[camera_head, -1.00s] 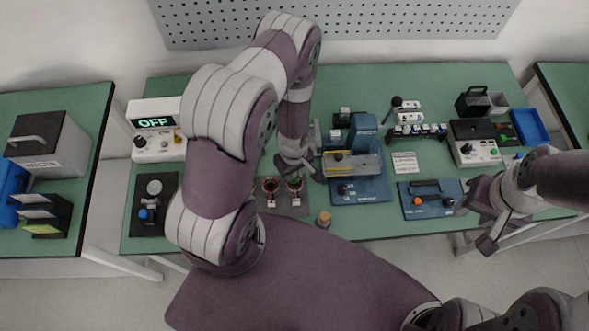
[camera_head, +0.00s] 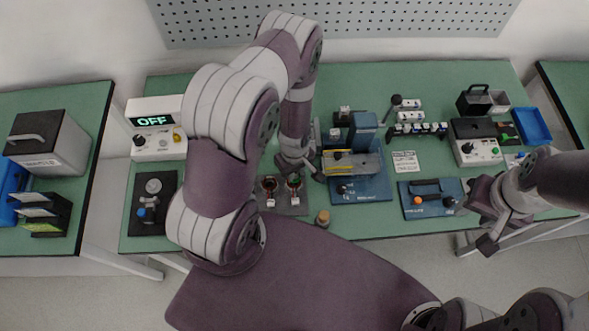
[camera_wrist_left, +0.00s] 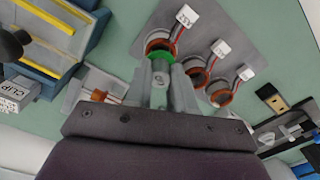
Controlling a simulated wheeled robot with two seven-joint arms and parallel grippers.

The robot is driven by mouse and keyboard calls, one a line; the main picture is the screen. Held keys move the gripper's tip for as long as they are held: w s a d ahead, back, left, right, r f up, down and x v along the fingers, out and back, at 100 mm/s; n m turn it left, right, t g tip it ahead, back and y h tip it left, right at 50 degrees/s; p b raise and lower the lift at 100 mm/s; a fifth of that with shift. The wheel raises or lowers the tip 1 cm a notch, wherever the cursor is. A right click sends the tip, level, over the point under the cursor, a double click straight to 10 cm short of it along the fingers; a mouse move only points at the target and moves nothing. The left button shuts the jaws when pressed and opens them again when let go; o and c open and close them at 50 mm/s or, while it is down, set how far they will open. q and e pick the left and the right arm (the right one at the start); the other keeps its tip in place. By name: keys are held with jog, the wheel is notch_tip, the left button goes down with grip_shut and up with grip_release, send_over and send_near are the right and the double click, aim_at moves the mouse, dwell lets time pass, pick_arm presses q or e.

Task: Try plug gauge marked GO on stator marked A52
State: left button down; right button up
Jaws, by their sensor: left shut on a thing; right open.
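My left gripper (camera_wrist_left: 164,85) is shut on the plug gauge (camera_wrist_left: 160,70), a grey cylinder with a green collar (camera_wrist_left: 160,55). The gauge lines up with the stator (camera_wrist_left: 159,42) at the top of a row of three copper-coloured stators. Its white tag (camera_wrist_left: 187,16) looks like A52, though small. I cannot tell how far the gauge is inside the bore. Two other tagged stators (camera_wrist_left: 197,77) (camera_wrist_left: 220,96) lie beside it. In the head view my left gripper (camera_head: 298,170) is just behind two visible stators (camera_head: 270,185) (camera_head: 294,184). My right gripper (camera_head: 486,222) is open and empty near the front right table edge.
A blue fixture (camera_head: 362,188) stands right of the stators. A tester showing OFF (camera_head: 154,121) and a black dial-gauge stand (camera_head: 153,212) are at the left. A blue box (camera_head: 420,206) is near my right gripper.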

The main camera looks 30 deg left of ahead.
pick_arm(q)
jog(key=shift+f, duration=0.15)
dwell(0.3)
jog(key=shift+f+b, duration=1.15)
jog(key=shift+b, duration=0.1)
dwell(2.4)
jog(key=shift+r, duration=0.15)
dwell(0.7)
jog(key=shift+r+p, duration=0.6)
jog(key=shift+r+p, duration=0.55)
jog(key=shift+r, duration=0.15)
jog(key=shift+r+p, duration=0.55)
jog(key=shift+r, duration=0.15)
